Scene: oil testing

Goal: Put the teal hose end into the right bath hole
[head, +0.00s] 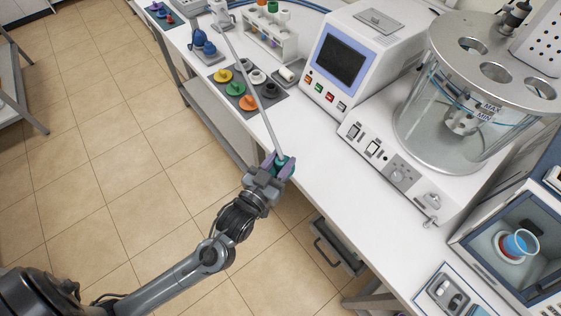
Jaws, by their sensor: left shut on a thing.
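My left gripper (280,167) is at the front edge of the white bench, shut on a small teal piece, the teal hose end (285,161), mostly hidden by the fingers. A long thin grey rod or tube runs from the gripper up and left across the bench. The bath (440,130) is a clear glass cylinder at the right with a grey metal lid (452,47). The gripper is well left of and below the bath. My right gripper is out of view.
A white instrument with a dark screen (341,53) stands left of the bath. Colored pieces sit on a dark mat (266,106), with a white rack (270,37) behind. An open-fronted box (477,240) holds a blue cup. Bench front between mat and bath is clear.

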